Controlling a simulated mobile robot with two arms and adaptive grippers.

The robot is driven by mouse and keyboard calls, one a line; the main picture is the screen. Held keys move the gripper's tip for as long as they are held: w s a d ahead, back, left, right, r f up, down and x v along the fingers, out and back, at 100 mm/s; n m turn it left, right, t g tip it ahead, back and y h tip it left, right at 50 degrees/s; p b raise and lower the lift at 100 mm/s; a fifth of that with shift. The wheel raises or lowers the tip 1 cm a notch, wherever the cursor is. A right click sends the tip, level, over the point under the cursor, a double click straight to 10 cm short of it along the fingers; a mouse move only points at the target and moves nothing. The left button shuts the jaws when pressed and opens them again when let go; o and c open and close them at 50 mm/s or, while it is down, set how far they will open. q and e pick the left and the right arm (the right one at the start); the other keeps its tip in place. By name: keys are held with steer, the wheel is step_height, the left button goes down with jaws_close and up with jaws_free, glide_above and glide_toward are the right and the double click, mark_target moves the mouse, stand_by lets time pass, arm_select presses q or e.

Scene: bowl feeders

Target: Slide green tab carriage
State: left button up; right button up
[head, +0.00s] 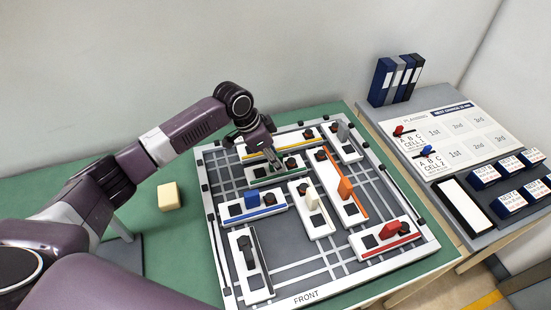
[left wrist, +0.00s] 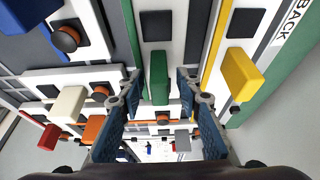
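The green tab (left wrist: 158,75) stands upright on its white carriage (left wrist: 163,22) in the left wrist view. In the head view this carriage (head: 262,181), with a green stripe, lies in the back half of the board, and my gripper hides most of its tab. My left gripper (head: 277,162) reaches down over it. In the left wrist view its fingers (left wrist: 158,108) are open, one on each side of the green tab, with gaps visible between the tab and the pads. My right gripper is not in view.
Close around are carriages with a yellow tab (left wrist: 242,74), a blue tab (head: 252,199), a cream tab (head: 312,199) and an orange tab (head: 345,188). A red tab (head: 389,229) stands front right. A cream block (head: 169,196) lies left of the board, on open green table.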

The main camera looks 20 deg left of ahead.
arm_select(q)
steer(key=v, duration=1.2)
